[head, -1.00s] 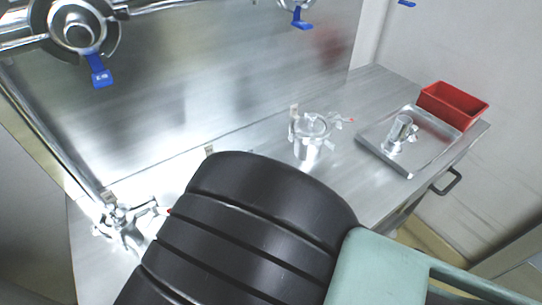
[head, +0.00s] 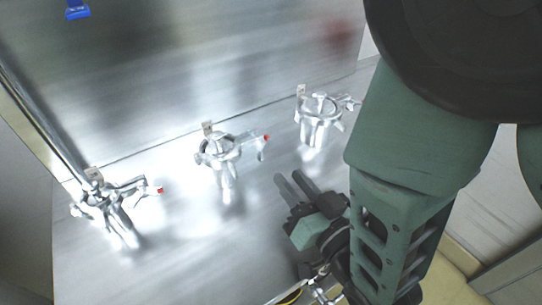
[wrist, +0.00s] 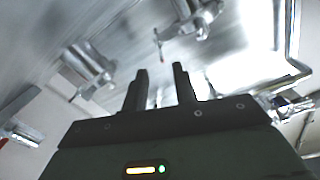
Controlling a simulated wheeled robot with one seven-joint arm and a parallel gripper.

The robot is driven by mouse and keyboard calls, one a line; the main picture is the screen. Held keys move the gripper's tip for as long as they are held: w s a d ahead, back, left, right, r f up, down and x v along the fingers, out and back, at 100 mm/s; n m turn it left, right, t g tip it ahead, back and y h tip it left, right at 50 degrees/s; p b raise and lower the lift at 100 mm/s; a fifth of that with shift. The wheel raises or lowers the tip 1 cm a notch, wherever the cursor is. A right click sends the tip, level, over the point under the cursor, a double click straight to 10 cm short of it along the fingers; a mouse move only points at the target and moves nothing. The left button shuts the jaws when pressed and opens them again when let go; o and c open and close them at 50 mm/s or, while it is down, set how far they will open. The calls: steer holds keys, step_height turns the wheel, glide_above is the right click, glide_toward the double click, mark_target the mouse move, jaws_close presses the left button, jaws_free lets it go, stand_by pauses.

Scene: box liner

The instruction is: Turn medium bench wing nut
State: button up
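Three shiny metal clamp fittings stand on the steel bench (head: 150,262): a left one (head: 112,205), a middle one (head: 218,155) and a right one (head: 320,112). Each has a ring clamp with a side arm; red tips show on the left and middle ones. I cannot tell for sure which bears the medium wing nut. My gripper (head: 296,184) is over the bench, right of the middle fitting and below the right one, apart from both. In the wrist view its two fingers (wrist: 160,84) are spread with nothing between them. A red-tipped fitting (wrist: 192,22) is beyond them.
A steel back wall (head: 190,60) rises behind the fittings. A blue tag (head: 77,12) hangs at the top left. My arm covers the right side of the head view. Bare bench lies in front of the left and middle fittings.

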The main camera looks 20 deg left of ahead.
mark_target(267, 149)
steer(key=shift+w+a+f+b, duration=0.25)
steer(key=shift+w+a+b, duration=0.1)
steer(key=shift+b, duration=2.4)
steer(key=x, duration=0.2)
steer(key=p+x, duration=0.1)
steer(key=x, duration=0.4)
steer(key=shift+w+a+r, duration=0.15)
steer(key=shift+a+r, duration=0.05)
steer(key=shift+r, duration=0.1)
steer(key=shift+w+a+f+p, duration=0.1)
steer(key=shift+w+a+p, duration=0.2)
steer(key=shift+w+a, duration=0.1)
jaws_close()
